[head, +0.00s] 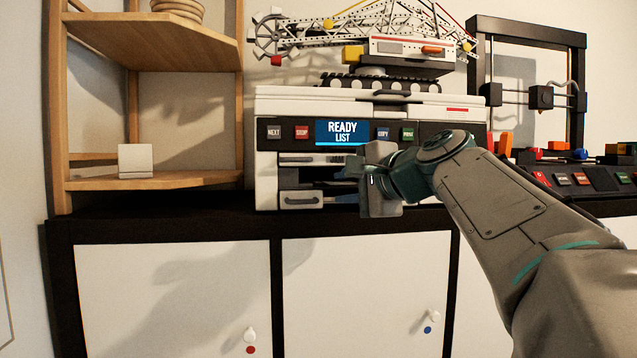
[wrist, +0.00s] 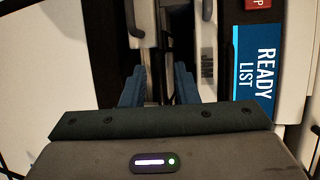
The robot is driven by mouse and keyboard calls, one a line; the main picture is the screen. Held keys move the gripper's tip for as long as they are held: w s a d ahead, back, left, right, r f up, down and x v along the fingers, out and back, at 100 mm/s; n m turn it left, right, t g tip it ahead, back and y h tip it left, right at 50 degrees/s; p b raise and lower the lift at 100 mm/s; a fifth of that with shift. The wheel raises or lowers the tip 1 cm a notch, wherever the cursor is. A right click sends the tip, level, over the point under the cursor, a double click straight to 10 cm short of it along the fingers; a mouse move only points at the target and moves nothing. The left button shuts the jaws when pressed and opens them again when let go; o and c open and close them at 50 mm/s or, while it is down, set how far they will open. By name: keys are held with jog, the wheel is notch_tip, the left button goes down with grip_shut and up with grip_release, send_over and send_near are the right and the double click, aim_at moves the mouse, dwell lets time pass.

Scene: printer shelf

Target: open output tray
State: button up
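The white and dark grey printer (head: 268,185) stands on the cabinet top, its panel display reading "READY LIST". Below the panel is an upper slot front (head: 310,159). Under it is a lower tray front with a bar handle (head: 302,201); the handle also shows in the wrist view (wrist: 135,20). I cannot tell from a label which one is the output tray. My gripper (head: 368,187) is in front of the printer's lower front, right of the handle. In the wrist view its two blue fingers (wrist: 160,85) are apart with nothing clearly between them. The gripper hides the right part of the tray fronts.
A crane-like model (head: 400,47) sits on top of the printer. A wooden shelf (head: 150,183) with a small white box (head: 135,160) stands left. A frame-like machine (head: 575,90) and a control panel (head: 590,180) are right. White cabinet doors (head: 170,300) are below.

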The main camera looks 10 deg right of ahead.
jog(key=shift+w+a, duration=0.15)
jog(key=shift+w, duration=0.15)
grip_shut()
jog(key=s+b, duration=0.3)
jog(key=s, duration=0.7)
jog(key=shift+s+f, duration=0.3)
jog(key=shift+s, duration=0.05)
